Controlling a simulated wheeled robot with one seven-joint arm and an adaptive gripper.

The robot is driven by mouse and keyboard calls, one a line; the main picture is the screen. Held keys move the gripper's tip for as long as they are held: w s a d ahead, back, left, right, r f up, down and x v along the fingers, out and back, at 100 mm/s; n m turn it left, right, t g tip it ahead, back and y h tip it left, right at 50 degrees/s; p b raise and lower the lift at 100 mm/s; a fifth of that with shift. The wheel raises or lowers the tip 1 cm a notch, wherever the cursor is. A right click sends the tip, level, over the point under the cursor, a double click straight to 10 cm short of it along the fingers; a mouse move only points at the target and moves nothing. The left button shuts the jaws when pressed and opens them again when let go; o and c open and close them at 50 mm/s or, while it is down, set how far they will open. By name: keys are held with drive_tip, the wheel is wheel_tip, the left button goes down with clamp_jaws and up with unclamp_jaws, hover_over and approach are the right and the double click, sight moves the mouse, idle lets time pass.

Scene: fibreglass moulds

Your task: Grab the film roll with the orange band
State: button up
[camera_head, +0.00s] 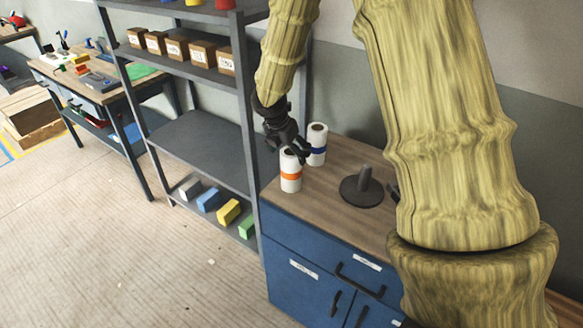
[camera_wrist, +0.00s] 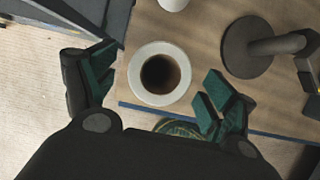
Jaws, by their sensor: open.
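The film roll with the orange band (camera_head: 291,172) stands upright on the wooden top of the blue cabinet, near its left front corner. A second white roll with a blue band (camera_head: 317,145) stands just behind and to the right of it. My gripper (camera_head: 289,152) is open above the orange-banded roll. In the wrist view my gripper's fingers (camera_wrist: 158,88) lie on either side of a white roll seen from its end (camera_wrist: 137,73), with its dark hollow core showing. I cannot tell if a finger touches it. Its band is hidden in that view.
A black stand with a round base (camera_head: 362,190) is on the cabinet top (camera_head: 340,168) to the right; it also shows in the wrist view (camera_wrist: 243,52). A grey shelf unit (camera_head: 205,150) stands close on the left. The blue-banded roll is close behind.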

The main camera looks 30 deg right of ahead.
drive_tip(key=shift+x, duration=1.2)
drive_tip(key=shift+c, duration=0.3)
drive_tip(key=c, duration=1.7)
drive_tip(key=shift+c, duration=0.4)
drive_tip(key=shift+r, duration=0.15)
